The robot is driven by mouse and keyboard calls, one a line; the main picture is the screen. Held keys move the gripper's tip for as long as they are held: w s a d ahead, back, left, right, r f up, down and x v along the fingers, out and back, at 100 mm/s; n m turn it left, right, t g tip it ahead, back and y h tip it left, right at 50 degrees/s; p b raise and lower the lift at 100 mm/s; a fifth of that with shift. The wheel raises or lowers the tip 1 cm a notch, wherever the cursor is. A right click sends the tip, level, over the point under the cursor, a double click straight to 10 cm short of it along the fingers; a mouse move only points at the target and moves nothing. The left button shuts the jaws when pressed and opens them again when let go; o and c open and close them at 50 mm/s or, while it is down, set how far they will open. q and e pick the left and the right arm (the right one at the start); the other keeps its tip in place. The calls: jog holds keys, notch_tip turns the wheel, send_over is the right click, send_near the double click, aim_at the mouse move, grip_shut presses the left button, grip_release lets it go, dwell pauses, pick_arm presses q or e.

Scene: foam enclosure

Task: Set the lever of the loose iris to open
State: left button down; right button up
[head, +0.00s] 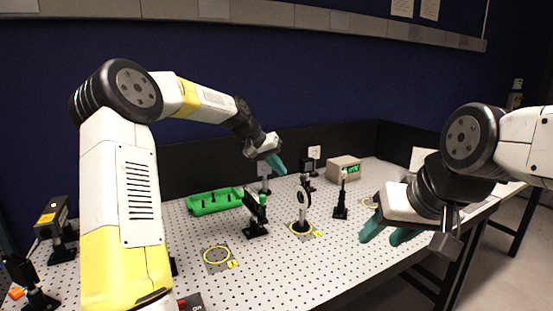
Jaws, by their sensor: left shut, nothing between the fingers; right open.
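A round, pale disc on a post (304,197) stands upright on a dark base over a yellow ring near the middle of the board; it looks like the iris. Its lever is too small to make out. My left gripper (276,164) is shut and empty, above and a little left of the disc, apart from it. My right gripper (388,236) is open and empty, to the right of the disc near the board's front right edge, with its teal fingers pointing down and left.
A dark mount with a green part (255,212) stands left of the disc, and a slim dark post (341,200) stands right. A green tray (215,201) and a beige box with a display (344,169) are behind. An empty yellow ring (217,254) lies at front left.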

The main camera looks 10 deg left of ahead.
aim_at(303, 180)
pick_arm(q)
jog(key=d, duration=0.2)
jog(key=d+f, duration=0.1)
jog(key=d, duration=0.1)
jog(key=shift+w+d+f, duration=0.1)
jog(key=shift+f, duration=0.05)
jog(key=shift+d, duration=0.1)
